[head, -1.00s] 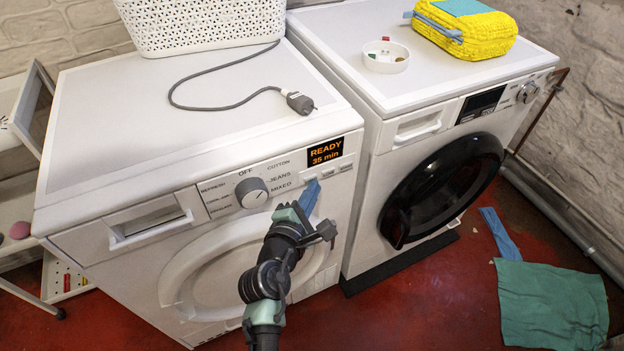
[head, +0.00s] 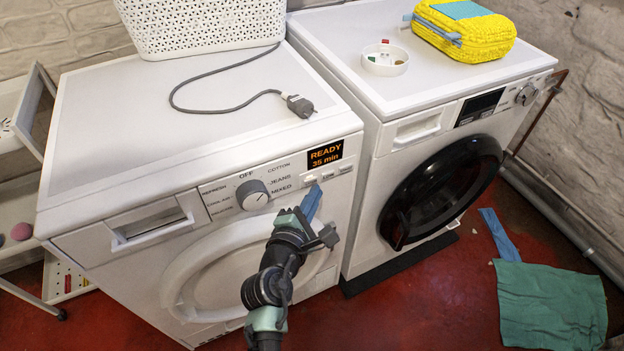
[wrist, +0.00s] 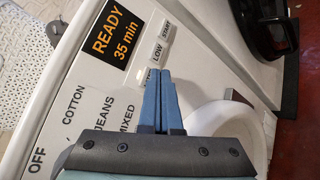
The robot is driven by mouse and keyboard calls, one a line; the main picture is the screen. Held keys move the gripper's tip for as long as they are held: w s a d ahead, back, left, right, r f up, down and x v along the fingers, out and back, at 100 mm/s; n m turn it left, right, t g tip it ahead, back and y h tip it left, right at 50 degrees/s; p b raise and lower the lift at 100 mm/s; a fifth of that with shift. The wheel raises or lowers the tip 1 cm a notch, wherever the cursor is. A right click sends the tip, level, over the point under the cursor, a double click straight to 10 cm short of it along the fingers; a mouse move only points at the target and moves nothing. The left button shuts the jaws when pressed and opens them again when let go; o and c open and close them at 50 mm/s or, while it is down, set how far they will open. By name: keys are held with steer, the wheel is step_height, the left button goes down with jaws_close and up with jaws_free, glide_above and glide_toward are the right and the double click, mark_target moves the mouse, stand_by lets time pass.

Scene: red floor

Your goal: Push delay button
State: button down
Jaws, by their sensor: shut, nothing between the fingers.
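The left washing machine (head: 130,150) has a panel with a lit display (head: 325,153) reading "READY 35 min". Below the display are three small pale buttons in a row; the leftmost (head: 310,180) is right above my fingertips in the head view. In the wrist view two buttons read "LOW" (wrist: 158,54) and "START" (wrist: 166,34). The third button's label (wrist: 151,77) is partly hidden by my fingers, and I cannot read it whole. My gripper (head: 315,190), with blue fingers, is shut and empty; it also shows in the wrist view (wrist: 158,73). Whether the fingertips touch the panel is unclear.
A round dial (head: 252,194) sits left of the buttons, pointing near "OFF". A grey plug and cable (head: 299,105) and a white basket (head: 200,25) lie on top. A second machine (head: 470,140) with a black door stands at the right. A green cloth (head: 550,305) lies on the red floor.

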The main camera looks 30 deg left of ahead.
steer(key=shift+d, duration=0.1)
steer(key=s+d+p, duration=0.3)
steer(key=d, duration=0.1)
steer(key=shift+s+d, duration=0.35)
steer(key=shift+s, duration=0.05)
stand_by(0.6)
